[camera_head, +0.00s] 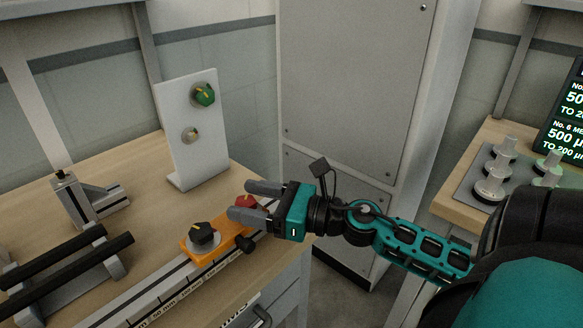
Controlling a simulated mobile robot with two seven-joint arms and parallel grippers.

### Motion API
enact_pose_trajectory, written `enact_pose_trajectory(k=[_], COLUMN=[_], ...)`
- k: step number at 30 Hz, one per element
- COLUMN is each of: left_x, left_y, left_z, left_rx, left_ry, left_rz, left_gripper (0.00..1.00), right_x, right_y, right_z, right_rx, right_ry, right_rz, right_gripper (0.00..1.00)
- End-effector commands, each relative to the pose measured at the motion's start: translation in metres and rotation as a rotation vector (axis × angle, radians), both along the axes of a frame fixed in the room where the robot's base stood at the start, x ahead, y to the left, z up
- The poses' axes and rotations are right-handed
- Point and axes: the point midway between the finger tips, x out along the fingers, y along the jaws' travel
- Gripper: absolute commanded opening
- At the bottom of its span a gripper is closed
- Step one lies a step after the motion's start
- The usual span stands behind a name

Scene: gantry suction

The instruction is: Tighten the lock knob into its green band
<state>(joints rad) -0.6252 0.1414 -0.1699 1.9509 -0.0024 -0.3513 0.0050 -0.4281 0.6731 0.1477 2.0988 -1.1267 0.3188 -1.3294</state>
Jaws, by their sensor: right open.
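An orange carriage (208,254) sits on a scaled rail on the wooden bench. On it are a black-topped knob (203,230) over a light round base, a red knob (245,202) at its far end, and a small black knob (243,243) on its near side. I cannot tell for certain which is the lock knob, and I make out no green band on the carriage. My right gripper (247,201) is open, its fingers reaching in from the right. The red knob shows between them, partly hidden; contact cannot be told. My left gripper is out of view.
A white upright panel (184,150) carries a green knob (204,94) and a small pale knob. Black bars (68,260) on metal supports stand at the left. A grey cabinet (352,80) stands behind. Several metal weights and a display stand at the right.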

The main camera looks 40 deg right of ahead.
Motion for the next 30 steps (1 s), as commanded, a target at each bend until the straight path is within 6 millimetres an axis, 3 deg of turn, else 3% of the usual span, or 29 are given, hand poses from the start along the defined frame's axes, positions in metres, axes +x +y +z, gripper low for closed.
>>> enact_pose_trajectory(k=[15,21,30], left_x=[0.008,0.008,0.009], left_y=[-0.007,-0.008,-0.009], left_z=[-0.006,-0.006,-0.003], left_rx=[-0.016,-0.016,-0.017], left_ry=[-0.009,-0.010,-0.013], left_rz=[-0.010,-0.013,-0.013], left_gripper=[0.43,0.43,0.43], right_x=[-0.079,-0.095,-0.099], right_y=[-0.045,-0.055,-0.057], right_z=[-0.002,-0.001,0.000], right_rx=[0.001,0.001,0.000], right_ry=[0.003,0.002,0.000], right_rz=[-0.002,-0.002,0.001], right_gripper=[0.67,0.67,0.67])
